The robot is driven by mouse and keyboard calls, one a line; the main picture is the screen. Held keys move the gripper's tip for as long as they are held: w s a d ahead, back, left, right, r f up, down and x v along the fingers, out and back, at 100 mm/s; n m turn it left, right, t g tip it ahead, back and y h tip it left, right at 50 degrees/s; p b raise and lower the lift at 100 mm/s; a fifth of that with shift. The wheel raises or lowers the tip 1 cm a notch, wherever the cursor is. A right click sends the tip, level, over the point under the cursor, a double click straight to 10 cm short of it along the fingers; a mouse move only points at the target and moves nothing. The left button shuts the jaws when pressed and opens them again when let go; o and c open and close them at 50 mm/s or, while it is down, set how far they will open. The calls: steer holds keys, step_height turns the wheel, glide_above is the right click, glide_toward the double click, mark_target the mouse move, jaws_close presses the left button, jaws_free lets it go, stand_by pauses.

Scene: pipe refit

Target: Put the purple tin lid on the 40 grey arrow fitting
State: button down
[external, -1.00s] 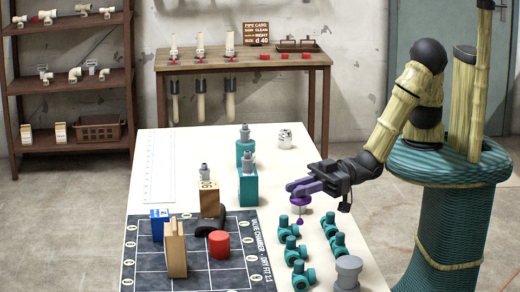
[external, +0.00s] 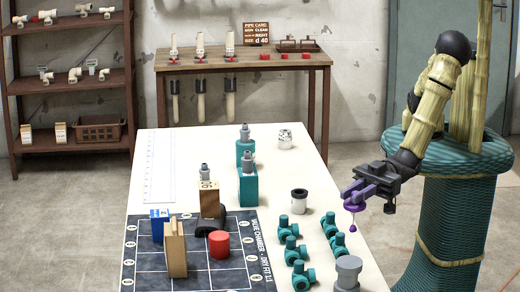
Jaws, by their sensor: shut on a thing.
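My gripper (external: 362,194) has purple fingers and is shut on the purple tin lid (external: 352,208), in the air over the table's right edge. A thin pale stem with a small purple end hangs below the lid. A small white tin (external: 299,203) with a dark, open-looking top stands on the table, left of my gripper and apart from it. Grey fittings stand on a wooden block (external: 205,170), a teal block (external: 247,160) and a teal round base (external: 245,132). The marks are too small to tell which is the 40 arrow fitting.
Several teal valve fittings (external: 292,250) and a grey cylinder (external: 347,270) fill the table's front right. A dark gridded mat (external: 195,280) holds a red cylinder (external: 219,245), wooden boards and a blue box (external: 160,226). A white patterned cup (external: 285,139) stands farther back.

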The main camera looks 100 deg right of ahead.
mark_target(353, 227)
steer(key=shift+f, duration=1.95)
steer(key=shift+f+p, duration=0.6)
steer(key=shift+f, duration=1.5)
steer(key=shift+f, duration=0.2)
steer(key=c, duration=1.3)
jaws_free()
steer(key=shift+r, duration=0.2)
steer(key=b+v, duration=0.3)
steer(key=v, duration=0.9)
steer(key=shift+f, duration=0.1)
